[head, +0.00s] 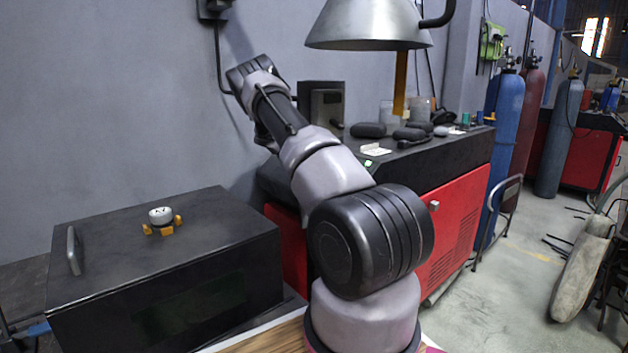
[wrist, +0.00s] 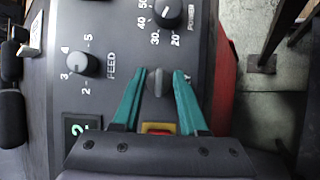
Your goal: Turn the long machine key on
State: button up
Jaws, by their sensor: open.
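In the wrist view, a small grey key (wrist: 158,83) stands up from the dark control panel (wrist: 112,22) of the machine. My gripper (wrist: 156,73) is open, with one teal finger on each side of the key. A gap shows between the key and each finger, so the jaws do not hold it. A label beside the key is mostly hidden by the right finger. In the head view, the long machine (head: 455,165) has a black top and red front; my arm crosses in front of it, and my gripper and the key are hidden.
A FEED knob (wrist: 82,64) and a POWER knob (wrist: 168,12) sit near my fingers. A yellow and red part (wrist: 158,128) lies between the finger bases. In the head view, a metal hood (head: 370,25) hangs above, and a black box (head: 160,260) stands at left.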

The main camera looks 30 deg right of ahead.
jog(key=v, duration=1)
jog(key=shift+w+a+r, duration=0.15)
jog(key=shift+a+r, duration=0.05)
jog(key=shift+a, duration=0.05)
